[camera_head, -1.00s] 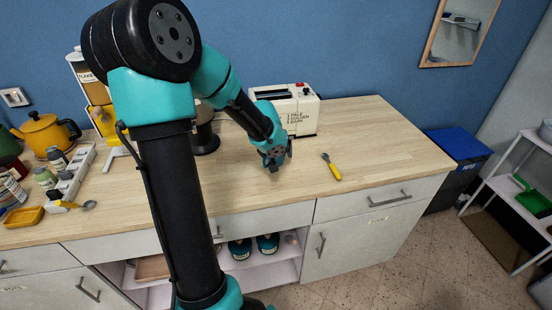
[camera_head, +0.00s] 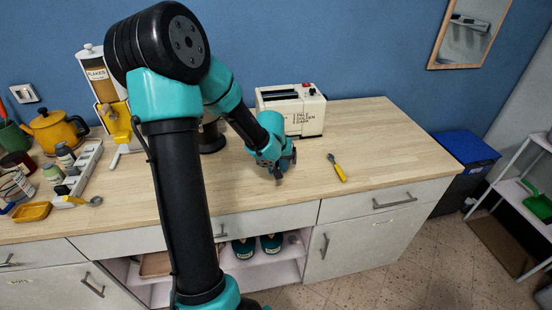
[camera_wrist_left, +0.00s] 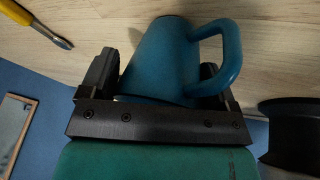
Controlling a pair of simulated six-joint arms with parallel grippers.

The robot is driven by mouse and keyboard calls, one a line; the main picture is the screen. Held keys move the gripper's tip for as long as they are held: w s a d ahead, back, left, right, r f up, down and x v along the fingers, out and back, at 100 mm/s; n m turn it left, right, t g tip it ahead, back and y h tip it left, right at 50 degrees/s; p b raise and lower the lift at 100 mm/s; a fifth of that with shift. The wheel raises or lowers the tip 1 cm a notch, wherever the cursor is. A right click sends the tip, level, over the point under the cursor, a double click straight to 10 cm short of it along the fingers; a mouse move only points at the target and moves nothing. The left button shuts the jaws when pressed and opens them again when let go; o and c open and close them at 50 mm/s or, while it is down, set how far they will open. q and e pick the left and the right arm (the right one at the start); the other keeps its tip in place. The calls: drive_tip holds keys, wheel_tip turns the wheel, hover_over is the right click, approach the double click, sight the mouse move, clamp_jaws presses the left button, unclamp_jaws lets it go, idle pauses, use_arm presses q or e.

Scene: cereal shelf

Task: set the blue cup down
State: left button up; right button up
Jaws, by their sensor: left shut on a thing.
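The blue cup (camera_wrist_left: 165,60) shows in the left wrist view between the two black fingers of my left gripper (camera_wrist_left: 157,75), its handle toward the right. The gripper is shut on the cup body. In the head view my left gripper (camera_head: 278,172) is low over the wooden counter (camera_head: 395,140), in front of the toaster. The cup is mostly hidden there by the wrist. I cannot tell whether the cup touches the counter. My right gripper is not in view.
A white toaster (camera_head: 305,112) stands behind the gripper. A yellow-handled utensil (camera_head: 337,168) lies to its right. A flakes dispenser (camera_head: 98,75), a yellow kettle (camera_head: 52,132) and a rack of jars (camera_head: 80,168) stand at the left. The counter's right part is clear.

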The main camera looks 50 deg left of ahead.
use_arm(q)
drive_tip(key=shift+f, duration=0.15)
idle(0.3)
drive_tip(key=o, duration=1.1)
drive_tip(key=shift+v, duration=1)
drive_tip(key=v, duration=1)
